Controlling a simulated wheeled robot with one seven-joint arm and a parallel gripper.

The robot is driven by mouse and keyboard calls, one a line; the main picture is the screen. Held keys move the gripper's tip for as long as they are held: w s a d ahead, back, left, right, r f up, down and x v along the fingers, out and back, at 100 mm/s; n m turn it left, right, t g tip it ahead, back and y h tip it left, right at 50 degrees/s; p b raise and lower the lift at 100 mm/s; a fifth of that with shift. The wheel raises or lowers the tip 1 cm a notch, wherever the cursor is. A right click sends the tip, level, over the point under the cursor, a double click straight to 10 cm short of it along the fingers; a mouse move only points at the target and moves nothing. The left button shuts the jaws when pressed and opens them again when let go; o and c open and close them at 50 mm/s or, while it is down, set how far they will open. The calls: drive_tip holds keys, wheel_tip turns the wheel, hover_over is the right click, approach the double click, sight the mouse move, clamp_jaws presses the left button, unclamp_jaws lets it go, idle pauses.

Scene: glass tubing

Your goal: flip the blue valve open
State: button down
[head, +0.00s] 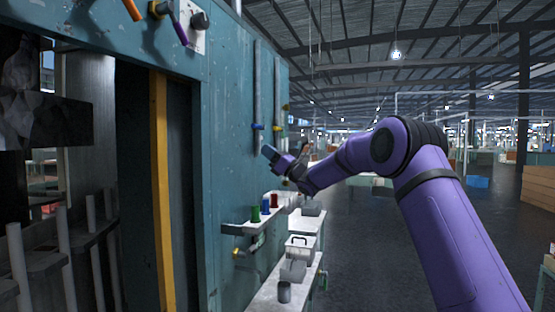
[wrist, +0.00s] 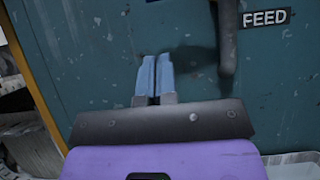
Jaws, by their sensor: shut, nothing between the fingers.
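A small blue valve (head: 258,126) sits at the lower end of a vertical grey pipe on the teal panel in the head view. It is too small there for me to tell its handle's position. My gripper (head: 267,151) is just below and slightly right of it in that picture, apart from it. In the wrist view my gripper (wrist: 156,66) has its two light-blue fingers together, pointing at the bare teal panel, with nothing between them. The blue valve does not show in the wrist view. A dark pipe end (wrist: 228,45) stands right of the fingers there.
A second pipe has a yellow fitting (head: 285,107). A FEED label (wrist: 265,18) is right of the dark pipe. Below my gripper, a shelf (head: 240,222) holds green, blue and red cylinders. A lower bench (head: 265,300) carries grey containers. Open floor lies right.

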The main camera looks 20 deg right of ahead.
sight(257, 127)
wheel_tip(257, 127, up, 6)
drive_tip(key=w+a, duration=0.2)
drive_tip(key=shift+a+f, duration=0.25)
drive_tip(key=shift+a, duration=0.05)
drive_tip(key=shift+s+r, duration=0.1)
drive_tip(key=shift+r, duration=0.05)
